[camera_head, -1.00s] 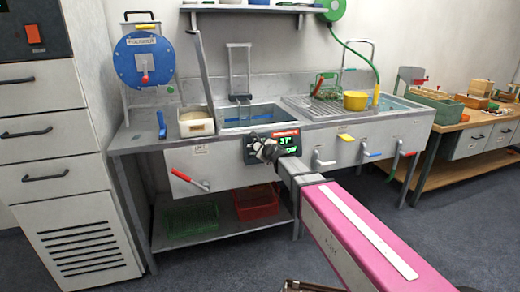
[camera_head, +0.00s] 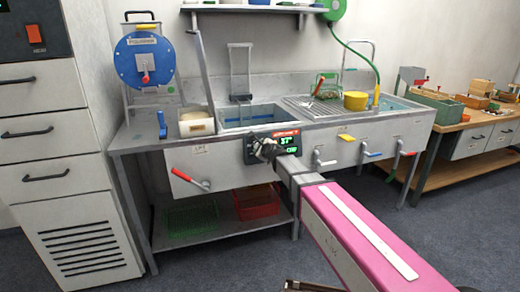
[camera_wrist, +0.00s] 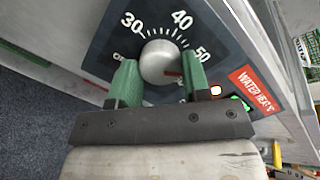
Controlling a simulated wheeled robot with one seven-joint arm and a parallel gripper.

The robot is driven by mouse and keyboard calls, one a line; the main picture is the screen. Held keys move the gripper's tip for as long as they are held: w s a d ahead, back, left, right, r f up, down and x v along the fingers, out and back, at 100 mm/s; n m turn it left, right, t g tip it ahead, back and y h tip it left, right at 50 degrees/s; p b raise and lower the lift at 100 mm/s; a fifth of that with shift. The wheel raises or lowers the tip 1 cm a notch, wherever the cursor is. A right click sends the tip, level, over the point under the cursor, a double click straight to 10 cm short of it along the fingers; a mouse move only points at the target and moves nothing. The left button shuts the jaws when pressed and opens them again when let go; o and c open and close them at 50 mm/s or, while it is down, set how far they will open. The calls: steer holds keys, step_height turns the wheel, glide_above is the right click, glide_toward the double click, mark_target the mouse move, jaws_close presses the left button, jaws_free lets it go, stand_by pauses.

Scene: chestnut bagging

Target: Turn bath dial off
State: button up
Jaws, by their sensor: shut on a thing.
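The bath dial (camera_wrist: 163,62) is a round silver knob on a dark panel marked 30, 40 and 50, with a red pointer mark towards its lower right in the wrist view. My gripper (camera_wrist: 158,75) has its two green fingers on either side of the knob, shut on it. In the head view, my gripper (camera_head: 266,150) covers most of the dial on the control panel (camera_head: 250,152) at the bath's front. The panel's green display (camera_head: 286,141) seems to read 37; the text below it is too small to read surely. The bath (camera_head: 262,112) holds blue-looking water.
A red-handled lever (camera_head: 190,179) is left of the panel. White, blue and red tap levers (camera_head: 371,154) line the front to the right. A tall post (camera_head: 202,70) rises at the bath's left. Floor in front is clear.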

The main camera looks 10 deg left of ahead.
steer(key=m+h, duration=0.1)
steer(key=m, duration=1.6)
steer(key=m+h, duration=0.1)
steer(key=m, duration=1.7)
steer(key=shift+s+f+t, duration=0.1)
steer(key=shift+t, duration=0.2)
stand_by(0.4)
steer(key=o, duration=0.9)
